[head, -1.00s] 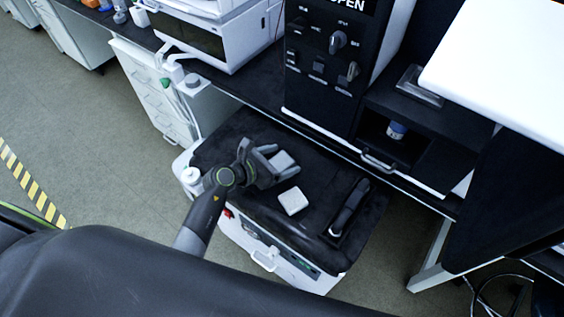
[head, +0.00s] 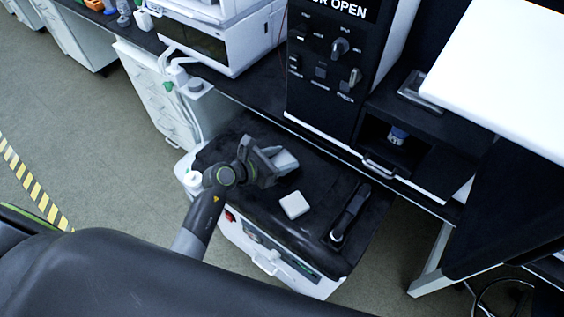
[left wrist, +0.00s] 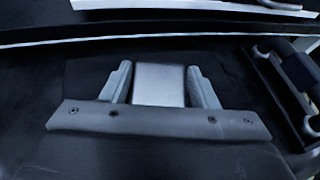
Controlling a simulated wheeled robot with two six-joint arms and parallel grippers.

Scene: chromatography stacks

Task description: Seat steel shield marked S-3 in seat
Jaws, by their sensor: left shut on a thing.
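My left gripper (head: 287,160) is over the black top of a white cart and is shut on a pale grey, square-faced block. In the left wrist view the block (left wrist: 159,84) sits between the two fingers, touching or nearly touching both. I can read no S-3 mark on it. A second white block (head: 294,205) lies on the cart top, just in front of the gripper. I cannot make out which place is the seat. My right gripper is not in view.
A black handled tool in a holder (head: 349,212) lies right of the white block on the cart top (head: 318,245). Behind are a black knob panel (head: 325,75) and an open bay holding a blue-and-white item (head: 398,135).

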